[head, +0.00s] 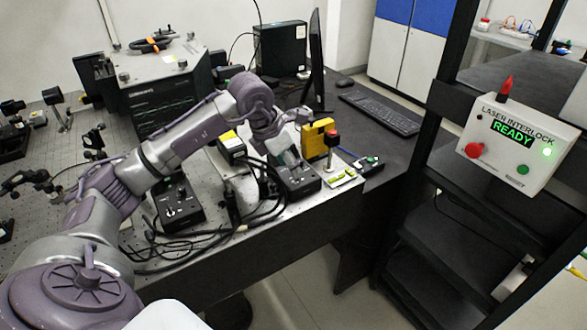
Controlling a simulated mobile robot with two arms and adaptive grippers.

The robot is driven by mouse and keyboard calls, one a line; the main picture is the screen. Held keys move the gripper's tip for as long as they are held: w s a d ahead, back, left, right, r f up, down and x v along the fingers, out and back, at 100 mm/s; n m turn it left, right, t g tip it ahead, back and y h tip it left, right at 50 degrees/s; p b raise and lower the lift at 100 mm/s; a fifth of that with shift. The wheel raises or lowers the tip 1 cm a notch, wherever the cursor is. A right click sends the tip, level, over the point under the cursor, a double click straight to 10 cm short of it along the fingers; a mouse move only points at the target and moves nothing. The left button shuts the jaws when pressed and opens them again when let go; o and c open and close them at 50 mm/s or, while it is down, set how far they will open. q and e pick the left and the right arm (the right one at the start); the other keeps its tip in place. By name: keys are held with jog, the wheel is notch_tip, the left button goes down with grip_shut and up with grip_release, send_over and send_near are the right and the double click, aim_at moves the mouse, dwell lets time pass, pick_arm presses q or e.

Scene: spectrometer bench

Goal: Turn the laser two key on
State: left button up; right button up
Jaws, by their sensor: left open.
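Two small black control boxes sit near the bench's front edge in the head view. One control box (180,212) is at the left, and the other control box (299,182) is at the right. Both have small light-coloured controls on top. I cannot read which one belongs to laser two, and the position of its key is too small to tell. My left gripper (287,160) points down just above the back of the right control box and covers part of it. It is open, and I cannot tell whether it touches the box. My right gripper is out of view.
Black cables (255,208) loop between the boxes. A yellow block (316,140) and a red-topped post (332,145) stand close behind the right box. A monitor (318,65) and keyboard (381,112) are behind. The laser interlock box (517,150) at right reads READY.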

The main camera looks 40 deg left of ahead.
aim_at(293, 184)
pick_arm(q)
jog(key=shift+x, duration=1.05)
jog(key=shift+w+d+f, duration=0.1)
jog(key=shift+w+f, duration=0.05)
jog(key=shift+f, duration=0.35)
grip_shut()
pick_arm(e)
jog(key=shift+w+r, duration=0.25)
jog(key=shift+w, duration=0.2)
